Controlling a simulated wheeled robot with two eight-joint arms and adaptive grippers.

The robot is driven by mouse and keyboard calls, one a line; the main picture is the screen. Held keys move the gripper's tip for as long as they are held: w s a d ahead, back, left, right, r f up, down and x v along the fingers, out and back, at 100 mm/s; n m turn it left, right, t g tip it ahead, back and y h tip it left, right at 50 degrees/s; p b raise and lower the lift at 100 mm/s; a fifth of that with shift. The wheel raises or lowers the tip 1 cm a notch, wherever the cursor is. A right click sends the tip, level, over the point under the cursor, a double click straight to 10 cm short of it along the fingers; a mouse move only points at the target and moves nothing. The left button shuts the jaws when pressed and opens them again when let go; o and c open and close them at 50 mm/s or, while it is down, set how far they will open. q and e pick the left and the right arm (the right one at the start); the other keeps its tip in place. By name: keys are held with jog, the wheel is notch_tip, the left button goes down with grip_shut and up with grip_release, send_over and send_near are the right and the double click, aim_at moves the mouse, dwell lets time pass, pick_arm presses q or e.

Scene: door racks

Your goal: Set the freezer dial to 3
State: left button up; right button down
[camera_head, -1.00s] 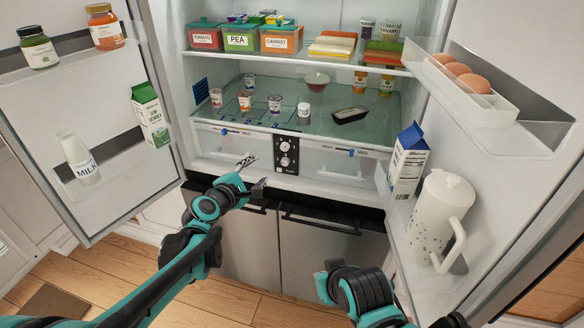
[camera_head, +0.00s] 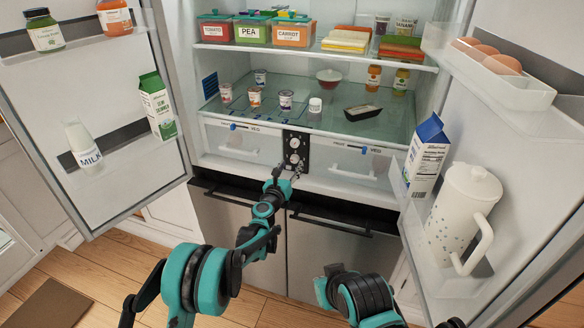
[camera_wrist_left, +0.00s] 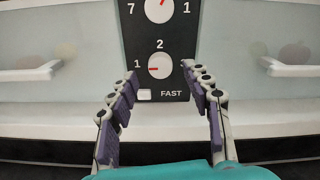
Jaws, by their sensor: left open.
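The black dial panel (camera_head: 295,152) sits between the two drawers inside the open fridge. In the left wrist view the panel (camera_wrist_left: 185,75) carries an upper dial (camera_wrist_left: 159,9), with a 7 at its left and a 1 at its right, and a lower dial (camera_wrist_left: 160,66) marked 1, 2 and 3. The lower dial's red mark points left, to the 1. My left gripper (camera_head: 284,172) is just below and in front of the panel. In the left wrist view its open fingers (camera_wrist_left: 160,98) stand either side below the lower dial, apart from it.
A white button (camera_wrist_left: 144,95) labelled FAST is just below the lower dial. The drawers have white handles (camera_head: 238,153) and blue sliders. Cups and jars stand on the glass shelf (camera_head: 215,108) above. The open doors hold milk cartons, eggs and a white pitcher (camera_head: 460,215).

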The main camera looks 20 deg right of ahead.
pick_arm(q)
jog(key=shift+x, duration=1)
grip_shut()
